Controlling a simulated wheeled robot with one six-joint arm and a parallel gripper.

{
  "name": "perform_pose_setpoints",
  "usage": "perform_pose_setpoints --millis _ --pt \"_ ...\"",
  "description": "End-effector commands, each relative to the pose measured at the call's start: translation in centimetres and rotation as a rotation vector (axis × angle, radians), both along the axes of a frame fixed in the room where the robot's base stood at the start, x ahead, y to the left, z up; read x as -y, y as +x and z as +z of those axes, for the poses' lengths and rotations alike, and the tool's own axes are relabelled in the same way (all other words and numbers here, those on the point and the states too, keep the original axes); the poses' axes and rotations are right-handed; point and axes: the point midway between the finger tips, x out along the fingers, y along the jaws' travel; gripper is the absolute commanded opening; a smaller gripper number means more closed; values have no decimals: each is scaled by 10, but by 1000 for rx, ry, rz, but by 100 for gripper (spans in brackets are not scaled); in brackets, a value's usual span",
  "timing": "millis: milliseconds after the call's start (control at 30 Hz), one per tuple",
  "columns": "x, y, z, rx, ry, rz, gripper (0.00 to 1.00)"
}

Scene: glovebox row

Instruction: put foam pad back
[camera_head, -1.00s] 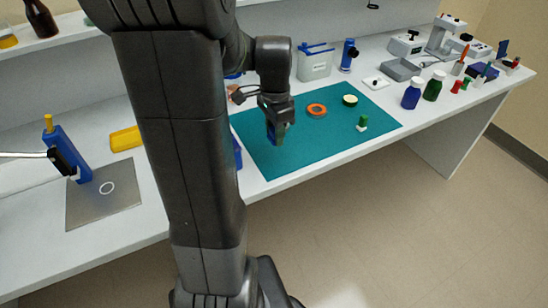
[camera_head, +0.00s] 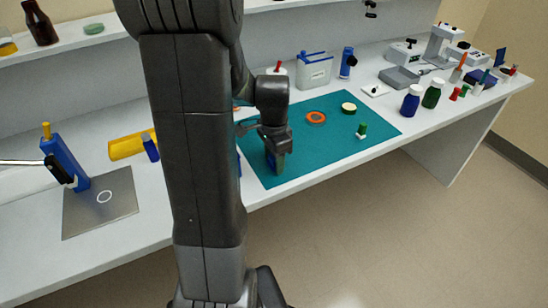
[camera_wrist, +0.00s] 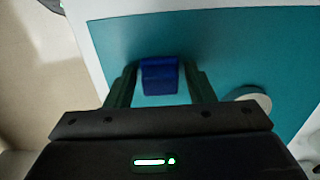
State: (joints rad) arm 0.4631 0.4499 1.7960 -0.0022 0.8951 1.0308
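My gripper (camera_head: 277,158) is low over the front left part of the teal mat (camera_head: 330,150). A small dark blue block (camera_wrist: 159,76) sits between its two fingertips in the wrist view, and the fingers appear shut on it.
An orange ring (camera_head: 316,118), a pale round disc (camera_head: 348,107) and a green-capped vial (camera_head: 361,131) are on the mat. A white tub (camera_head: 314,71) and blue cylinder (camera_head: 347,62) stand behind. A yellow piece (camera_head: 126,148) and metal plate (camera_head: 100,202) lie left. My arm hides the bench middle.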

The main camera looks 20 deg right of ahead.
Motion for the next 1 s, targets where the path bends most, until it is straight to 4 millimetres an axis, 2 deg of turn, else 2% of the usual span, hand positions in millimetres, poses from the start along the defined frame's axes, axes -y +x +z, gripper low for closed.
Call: perform_pose_setpoints --millis 300,433,567,800,1000 --pt "0 0 1 0 0 0 57" --pt "0 1 9 3 -2 0 57" --pt "0 1 32 4 -3 0 57" --pt "0 1 85 5 -3 0 57" --pt "0 1 114 3 -2 0 57"
